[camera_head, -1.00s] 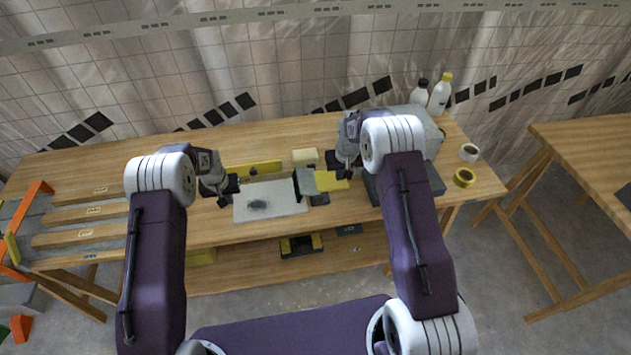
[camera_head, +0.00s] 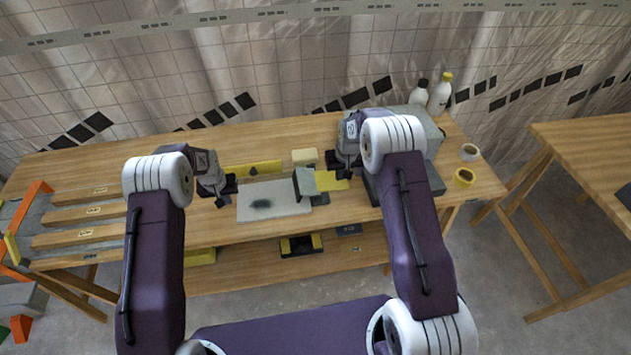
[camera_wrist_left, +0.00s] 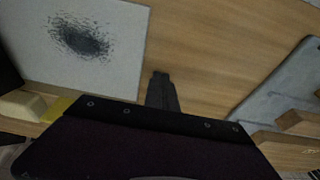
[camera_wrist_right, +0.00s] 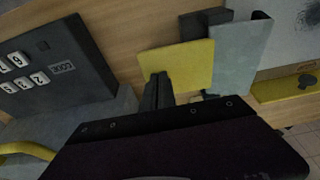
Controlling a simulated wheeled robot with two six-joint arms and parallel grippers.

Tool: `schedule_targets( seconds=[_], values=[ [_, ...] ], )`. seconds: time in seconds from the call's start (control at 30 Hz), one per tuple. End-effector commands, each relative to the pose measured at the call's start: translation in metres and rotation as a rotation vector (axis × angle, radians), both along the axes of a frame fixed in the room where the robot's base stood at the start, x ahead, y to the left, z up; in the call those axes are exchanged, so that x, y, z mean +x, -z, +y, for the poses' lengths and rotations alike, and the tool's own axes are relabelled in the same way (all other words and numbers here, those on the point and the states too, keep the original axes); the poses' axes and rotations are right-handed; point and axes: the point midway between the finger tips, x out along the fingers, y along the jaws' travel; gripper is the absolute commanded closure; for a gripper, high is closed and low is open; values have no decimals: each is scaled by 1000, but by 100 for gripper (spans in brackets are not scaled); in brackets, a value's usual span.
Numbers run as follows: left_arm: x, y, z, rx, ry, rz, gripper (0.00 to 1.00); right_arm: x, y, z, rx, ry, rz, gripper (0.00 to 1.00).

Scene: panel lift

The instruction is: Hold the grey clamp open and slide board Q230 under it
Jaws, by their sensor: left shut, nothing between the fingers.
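A pale grey board (camera_head: 270,203) with a dark smudge lies flat on the table; it also shows in the left wrist view (camera_wrist_left: 115,25). No label on it is readable. The grey clamp plate (camera_head: 305,182) stands over its right end, with a yellow tab (camera_head: 331,180) on its right side. In the right wrist view the clamp plate (camera_wrist_right: 238,62) hides the board's edge, so I cannot tell how far under it lies. My left gripper (camera_head: 226,190) is shut and empty, just left of the board. My right gripper (camera_head: 345,170) looks shut, by the yellow tab (camera_wrist_right: 180,65); contact is unclear.
A dark box with number tiles (camera_wrist_right: 50,70) stands right of the clamp. A yellow bar (camera_head: 252,169) and a cream block (camera_head: 305,157) lie behind the board. Labelled wooden boards (camera_head: 85,214) rest at the left. Tape rolls (camera_head: 465,176) and bottles (camera_head: 440,92) stand at the right.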

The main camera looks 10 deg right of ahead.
Motion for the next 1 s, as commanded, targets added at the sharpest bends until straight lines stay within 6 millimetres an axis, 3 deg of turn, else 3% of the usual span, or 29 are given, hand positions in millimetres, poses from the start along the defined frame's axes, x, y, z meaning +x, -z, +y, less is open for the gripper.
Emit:
schedule_targets(
  seconds=[0.23, 0.5, 1.0],
  values=[
    [0, 0, 15, 1, 1, 0, 100, -2, 2, 0, 0, 0, 6, 100],
    [0, -2, 17, 0, 1, -1, 100, -2, 2, 0, 0, 0, 6, 100],
    [0, -63, 17, 0, 1, -2, 100, -2, 2, 0, 0, 0, 6, 100]
  ],
)
